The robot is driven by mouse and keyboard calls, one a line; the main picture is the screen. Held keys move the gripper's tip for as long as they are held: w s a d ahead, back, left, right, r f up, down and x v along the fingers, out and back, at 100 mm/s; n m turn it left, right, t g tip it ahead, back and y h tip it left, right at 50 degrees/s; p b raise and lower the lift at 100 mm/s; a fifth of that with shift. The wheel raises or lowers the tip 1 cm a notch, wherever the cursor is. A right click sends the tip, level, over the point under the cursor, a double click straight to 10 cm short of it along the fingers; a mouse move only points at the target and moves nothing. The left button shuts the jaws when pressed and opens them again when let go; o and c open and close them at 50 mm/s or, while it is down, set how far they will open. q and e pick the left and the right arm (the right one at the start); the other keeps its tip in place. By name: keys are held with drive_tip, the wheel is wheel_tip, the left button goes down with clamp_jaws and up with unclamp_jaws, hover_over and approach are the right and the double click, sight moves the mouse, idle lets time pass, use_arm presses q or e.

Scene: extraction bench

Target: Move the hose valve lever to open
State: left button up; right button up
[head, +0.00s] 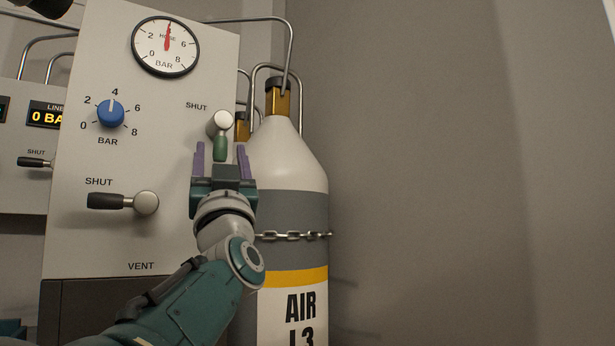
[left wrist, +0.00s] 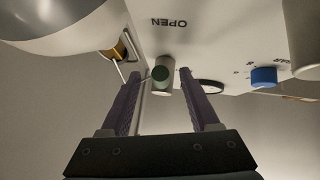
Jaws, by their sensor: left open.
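The hose valve lever (head: 220,148) has a green grip on a pale round hub (head: 220,123) at the panel's right edge. In the head view its grip points down, and the word SHUT stands up and left of the hub. My left gripper (head: 221,160) is open, with one purple finger on each side of the green grip. In the left wrist view the green grip end (left wrist: 160,74) shows between the open fingertips, with space on both sides. The word OPEN shows upside down there on the panel. My right gripper is not in view.
The panel (head: 75,240) also carries a hose gauge (head: 166,46), a blue knob (head: 110,113) and a dark-handled vent lever (head: 120,202) pointing left. A chained air cylinder (head: 300,165) stands close right of my gripper. Bare wall lies farther right.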

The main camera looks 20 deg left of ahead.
use_arm(q)
drive_tip(key=v, duration=0.8)
drive_tip(key=s+d+f+m+g+h+p, duration=0.35)
drive_tip(key=s+m+g+h+p, duration=0.2)
drive_tip(key=s+h+p, duration=0.55)
drive_tip(key=s+d+f+m+g+h+p, duration=0.2)
drive_tip(key=s+f+m+g+h+p, duration=0.35)
drive_tip(key=p, duration=0.85)
drive_tip(key=s+r+n+g+p, duration=0.1)
drive_tip(key=s+r+g+p, duration=0.15)
drive_tip(key=s, duration=0.45)
drive_tip(key=s+r+g+p, duration=0.1)
drive_tip(key=s+g+p, duration=0.3)
drive_tip(key=s, duration=0.4)
wheel_tip(320, 180, up, 37)
drive_tip(key=p, duration=3.7)
drive_tip(key=shift+d+h, duration=0.35)
drive_tip(key=shift+d, duration=0.05)
